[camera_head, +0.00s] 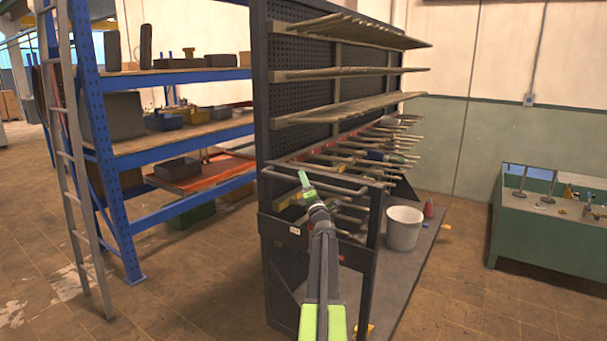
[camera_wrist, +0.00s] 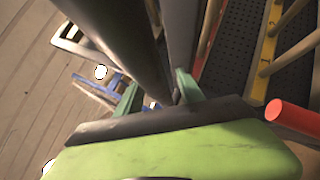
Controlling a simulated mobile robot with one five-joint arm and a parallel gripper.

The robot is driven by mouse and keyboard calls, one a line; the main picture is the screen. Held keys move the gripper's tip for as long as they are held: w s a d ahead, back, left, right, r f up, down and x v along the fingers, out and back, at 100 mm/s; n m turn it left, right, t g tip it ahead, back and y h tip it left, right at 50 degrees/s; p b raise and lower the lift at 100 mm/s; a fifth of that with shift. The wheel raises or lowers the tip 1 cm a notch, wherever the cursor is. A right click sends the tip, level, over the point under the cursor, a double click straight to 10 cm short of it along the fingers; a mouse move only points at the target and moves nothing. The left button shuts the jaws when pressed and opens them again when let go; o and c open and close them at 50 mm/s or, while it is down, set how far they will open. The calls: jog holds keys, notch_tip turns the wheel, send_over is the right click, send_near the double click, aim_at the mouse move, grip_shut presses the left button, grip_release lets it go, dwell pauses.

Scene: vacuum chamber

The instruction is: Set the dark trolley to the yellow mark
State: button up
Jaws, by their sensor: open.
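The dark trolley (camera_head: 290,240) is a tall rack with a perforated panel, shelves and a tube handle, standing upright in the middle of the head view. My gripper (camera_head: 304,180) reaches up at the near side of its handle (camera_head: 325,187). In the wrist view my gripper (camera_wrist: 158,95) has its green fingers apart, with dark bars showing behind and between them. I cannot tell whether it touches the handle.
A blue shelving unit (camera_head: 110,170) and a grey ladder (camera_head: 78,165) stand at left. A white bucket (camera_head: 403,230) and a red bottle (camera_head: 428,209) are on the trolley's base. A green bench (camera_head: 550,238) stands at right.

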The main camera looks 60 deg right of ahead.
jog(key=shift+x, duration=0.95)
grip_shut()
dwell(0.7)
